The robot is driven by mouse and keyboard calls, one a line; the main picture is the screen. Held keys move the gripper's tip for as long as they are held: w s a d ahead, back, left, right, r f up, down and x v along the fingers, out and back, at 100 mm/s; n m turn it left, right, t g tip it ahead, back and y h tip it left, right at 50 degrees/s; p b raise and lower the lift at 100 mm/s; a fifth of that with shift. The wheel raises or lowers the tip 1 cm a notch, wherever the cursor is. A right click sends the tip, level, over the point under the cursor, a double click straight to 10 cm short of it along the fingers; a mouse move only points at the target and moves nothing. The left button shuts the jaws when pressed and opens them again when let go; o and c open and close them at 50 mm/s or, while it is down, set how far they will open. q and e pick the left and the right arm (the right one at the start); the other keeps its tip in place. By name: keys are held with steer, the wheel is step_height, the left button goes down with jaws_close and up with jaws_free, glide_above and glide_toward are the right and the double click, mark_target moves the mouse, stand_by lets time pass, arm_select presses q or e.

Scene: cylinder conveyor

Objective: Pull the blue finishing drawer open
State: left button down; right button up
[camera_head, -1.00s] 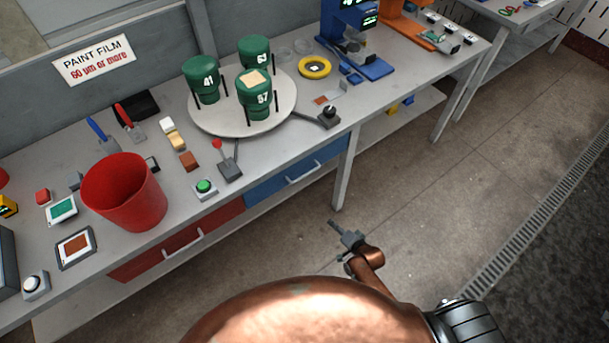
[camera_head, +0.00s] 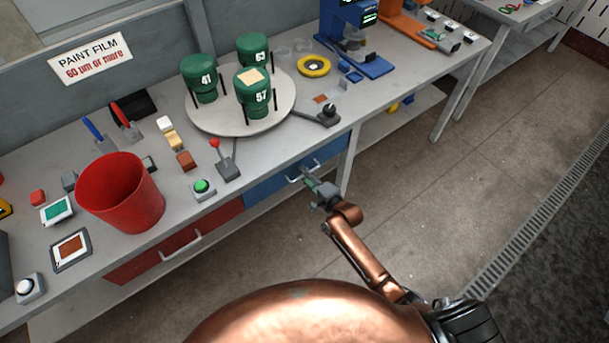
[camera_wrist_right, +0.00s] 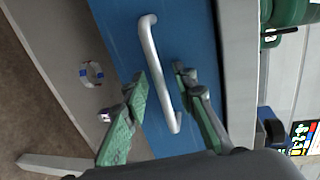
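The blue drawer (camera_head: 268,188) is set under the front edge of the workbench, right of a red drawer, and looks shut. Its pale bar handle (camera_head: 296,176) is on its front. My right gripper (camera_head: 308,177) is at the handle, partly covering it. In the right wrist view, the blue drawer front (camera_wrist_right: 125,45) fills the middle and the handle (camera_wrist_right: 158,75) runs between the two green fingers of my right gripper (camera_wrist_right: 160,85). The fingers are apart, one on each side of the bar, with gaps visible. My left gripper is not in view.
The red drawer (camera_head: 125,265) with its own handle is to the left. Above, the bench holds a red bin (camera_head: 120,195), a lever (camera_head: 226,165), a green button (camera_head: 203,188) and a round turntable (camera_head: 215,120) with green canisters. A bench leg (camera_head: 346,175) stands beside my gripper.

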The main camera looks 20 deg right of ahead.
steer(key=shift+w+a, duration=0.1)
steer(key=shift+w, duration=0.05)
steer(key=shift+c, duration=0.3)
jaws_close()
stand_by(0.4)
